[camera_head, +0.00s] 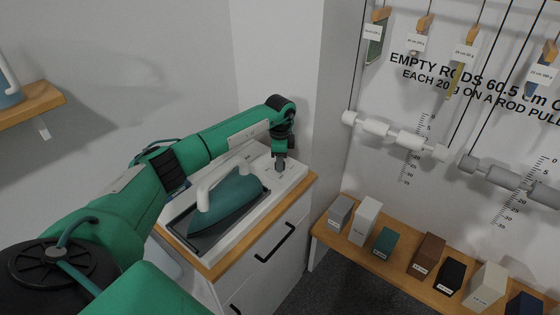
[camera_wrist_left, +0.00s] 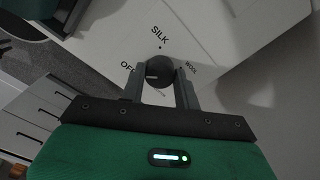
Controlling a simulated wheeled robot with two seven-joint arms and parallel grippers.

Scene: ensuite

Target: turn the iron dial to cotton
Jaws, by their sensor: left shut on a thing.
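The dial (camera_wrist_left: 160,69) is a dark round knob on a white panel (camera_wrist_left: 112,22). The labels OFF, SILK and WOOL are readable around it; no COTTON label can be read. A pale mark shows on the dial's left part, on the OFF side. My left gripper (camera_wrist_left: 160,88) has its two fingers on either side of the dial and is shut on it. In the head view my left gripper (camera_head: 280,163) points down at the far end of the white iron station (camera_head: 293,177). The teal iron (camera_head: 232,197) with a white handle rests on its dark plate. My right gripper is out of view.
The station stands on a wood-topped white cabinet (camera_head: 262,270) in a wall corner. A low wooden bench (camera_head: 375,262) with several blocks is at right, below hanging rods (camera_head: 395,134). A shelf (camera_head: 30,104) is at far left.

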